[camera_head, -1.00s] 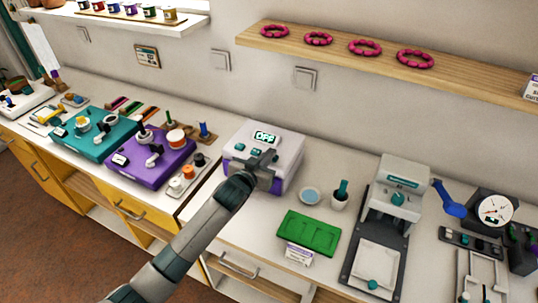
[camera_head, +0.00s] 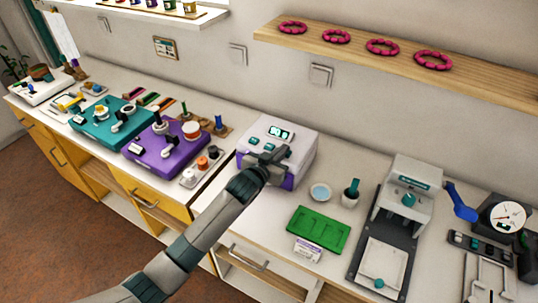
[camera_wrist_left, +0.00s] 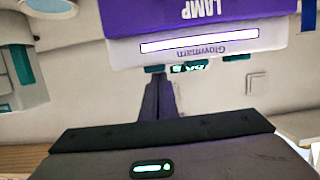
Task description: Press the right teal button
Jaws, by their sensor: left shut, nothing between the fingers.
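The white and purple lamp box (camera_head: 302,152) stands on the counter in the middle of the head view. Its top has a lit display (camera_head: 279,133) and teal buttons, one (camera_head: 254,141) on the left and one (camera_head: 268,147) to its right, close to my gripper. My left gripper (camera_head: 267,158) is shut and empty at the box's front edge. In the wrist view the box is upside down, with its LAMP label (camera_wrist_left: 205,10) and a teal button (camera_wrist_left: 155,69) right by the shut fingertips (camera_wrist_left: 158,79). I cannot tell whether they touch. My right gripper is out of view.
A grey press (camera_head: 405,195) is farther right. A purple board (camera_head: 163,150) and a teal board (camera_head: 108,124) lie to the left.

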